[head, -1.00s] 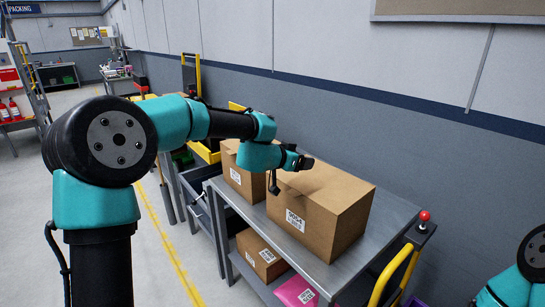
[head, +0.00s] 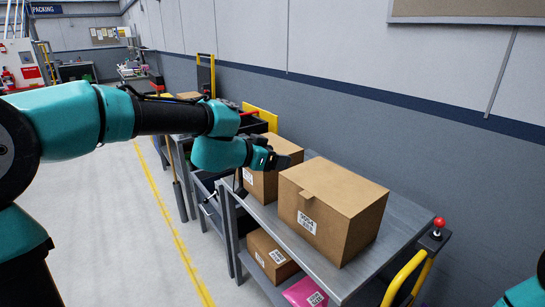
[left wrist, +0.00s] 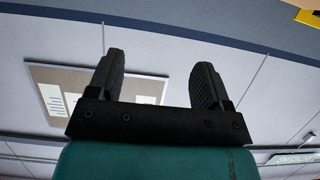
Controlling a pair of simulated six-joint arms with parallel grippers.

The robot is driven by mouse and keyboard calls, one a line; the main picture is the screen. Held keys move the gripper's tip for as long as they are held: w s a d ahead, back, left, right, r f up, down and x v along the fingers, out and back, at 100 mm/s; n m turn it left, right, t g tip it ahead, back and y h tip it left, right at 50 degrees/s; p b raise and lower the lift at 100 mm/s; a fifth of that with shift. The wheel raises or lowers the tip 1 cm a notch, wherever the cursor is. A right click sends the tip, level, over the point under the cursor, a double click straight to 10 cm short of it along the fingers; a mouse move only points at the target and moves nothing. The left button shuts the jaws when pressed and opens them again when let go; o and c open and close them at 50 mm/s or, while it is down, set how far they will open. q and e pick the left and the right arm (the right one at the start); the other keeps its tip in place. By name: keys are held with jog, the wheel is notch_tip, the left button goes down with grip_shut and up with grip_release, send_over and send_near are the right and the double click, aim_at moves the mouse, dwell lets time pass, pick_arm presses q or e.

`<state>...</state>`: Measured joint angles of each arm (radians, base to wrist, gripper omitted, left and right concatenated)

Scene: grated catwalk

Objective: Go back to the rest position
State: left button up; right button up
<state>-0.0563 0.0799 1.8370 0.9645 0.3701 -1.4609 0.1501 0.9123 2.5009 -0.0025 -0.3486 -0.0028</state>
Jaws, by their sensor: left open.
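My left gripper (head: 272,160) is at the end of the teal and black arm that comes in from the left in the head view. It is above the smaller cardboard box at the back of the cart, to the left of the large box. In the left wrist view its two black fingers (left wrist: 158,80) are apart with nothing between them. The wall and a pinboard (left wrist: 60,90) show behind them. My right gripper is not in view; only a bit of the right arm shows at the lower right of the head view.
A large cardboard box (head: 325,215) and a smaller box (head: 262,186) stand on a grey metal cart (head: 398,238). Another box (head: 270,255) and a pink package (head: 304,292) lie on its lower shelf. A yellow handle (head: 402,278) and red button (head: 438,222) are at its right end.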

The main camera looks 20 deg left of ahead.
pick_arm(q)
jog(key=shift+s+a, duration=0.15)
jog(key=shift+s, duration=0.1)
dwell(0.3)
jog(key=s+f+n+g+y, duration=0.2)
jog(key=f+g, duration=0.1)
jog(key=f, duration=1.4)
jog(key=s+f+n+g+y, duration=0.2)
jog(key=f+n+g, duration=0.1)
jog(key=f, duration=1.3)
jog(key=s+d+f+n+g, duration=0.2)
jog(key=s+f+g, duration=0.3)
jog(key=s+f, duration=1.3)
notch_tip(320, 180, down, 4)
jog(key=shift+s+d+r+n, duration=0.15)
jog(key=shift+d+n, duration=0.15)
jog(key=shift+n, duration=0.3)
